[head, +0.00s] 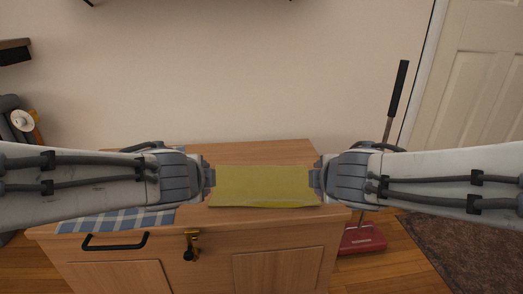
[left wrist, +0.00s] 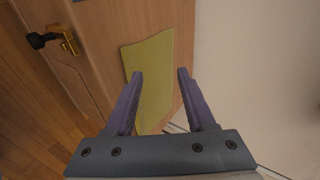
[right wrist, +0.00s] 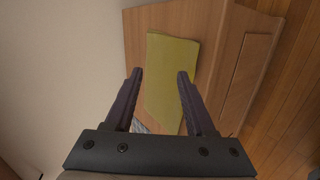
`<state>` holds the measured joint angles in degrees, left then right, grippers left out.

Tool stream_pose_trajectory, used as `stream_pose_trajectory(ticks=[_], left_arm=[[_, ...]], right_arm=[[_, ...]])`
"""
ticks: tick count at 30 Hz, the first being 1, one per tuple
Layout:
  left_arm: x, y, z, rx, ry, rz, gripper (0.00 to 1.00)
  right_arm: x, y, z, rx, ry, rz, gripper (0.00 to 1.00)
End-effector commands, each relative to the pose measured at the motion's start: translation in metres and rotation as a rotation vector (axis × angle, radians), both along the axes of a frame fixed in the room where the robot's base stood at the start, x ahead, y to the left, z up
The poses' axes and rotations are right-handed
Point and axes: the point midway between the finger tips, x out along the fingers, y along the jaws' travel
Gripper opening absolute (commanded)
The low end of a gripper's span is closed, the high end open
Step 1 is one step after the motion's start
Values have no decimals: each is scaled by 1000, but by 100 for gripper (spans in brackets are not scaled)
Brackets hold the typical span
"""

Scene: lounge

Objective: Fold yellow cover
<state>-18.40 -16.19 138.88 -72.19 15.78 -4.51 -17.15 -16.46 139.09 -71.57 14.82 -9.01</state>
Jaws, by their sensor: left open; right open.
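The yellow cover (head: 262,186) lies spread on top of the wooden cabinet (head: 238,153), with its near edge at the cabinet's front edge. In the head view my left gripper (head: 212,178) is at the cover's left side and my right gripper (head: 314,178) is at its right side. In the left wrist view the cover (left wrist: 152,75) shows between and beyond the open fingers (left wrist: 160,74). In the right wrist view the cover (right wrist: 170,75) also lies between and beyond the open fingers (right wrist: 160,74). Both grippers are empty. I cannot tell their exact height above the cover.
A blue checked cloth (head: 118,220) lies on the cabinet's left front, partly under my left arm. A black handle (head: 114,242) and a brass latch (head: 191,246) are on the cabinet front. A red-based upright object (head: 362,239) stands on the floor at right.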

Motion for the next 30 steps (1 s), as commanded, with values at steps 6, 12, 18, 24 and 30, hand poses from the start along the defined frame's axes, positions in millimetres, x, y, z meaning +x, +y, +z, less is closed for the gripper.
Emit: stream_pose_trajectory(ticks=[6,12,18,24,30], left_arm=[[-40,-9,23,-184,169,209,55],[-122,-31,27,-371,486,491,55],[-205,-59,41,-465,788,698,55],[-239,-73,84,-494,917,779,55],[-239,-73,140,-495,915,778,55]], right_arm=[[-39,12,23,198,167,-217,55],[-121,36,27,399,482,-517,55],[-205,65,41,494,784,-741,55],[-239,78,83,520,911,-831,55],[-239,78,140,521,909,-830,55]])
